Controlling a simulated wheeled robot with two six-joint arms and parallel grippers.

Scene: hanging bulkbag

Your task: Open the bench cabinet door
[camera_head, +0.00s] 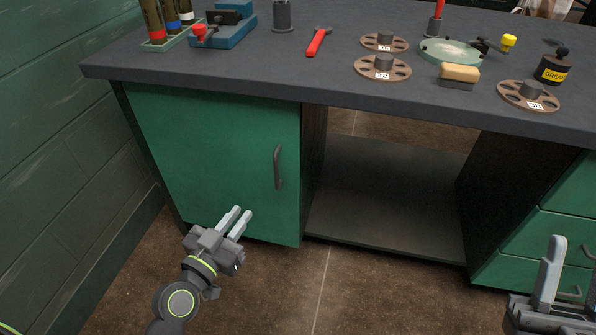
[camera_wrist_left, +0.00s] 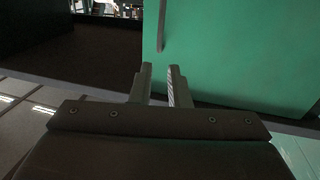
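The green bench cabinet door (camera_head: 225,165) is shut, at the left under the dark bench top. Its vertical dark handle (camera_head: 278,167) is on the door's right side. My left gripper (camera_head: 240,222) is in front of the door's lower part, below and left of the handle, with its fingers apart and empty. In the left wrist view the gripper (camera_wrist_left: 159,82) has a gap between its fingertips. The handle (camera_wrist_left: 161,27) shows there beyond the fingertips, with the green door (camera_wrist_left: 235,60) to its right. My right gripper (camera_head: 548,285) shows only partly at the lower right edge.
The bench top (camera_head: 300,75) carries a red-handled hammer (camera_head: 318,41), round discs (camera_head: 383,68), a brush (camera_head: 458,75) and a grease pot (camera_head: 553,67). An open shelf bay (camera_head: 390,195) is right of the door. Green drawers (camera_head: 545,235) stand further right; a wall (camera_head: 60,140) is left.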

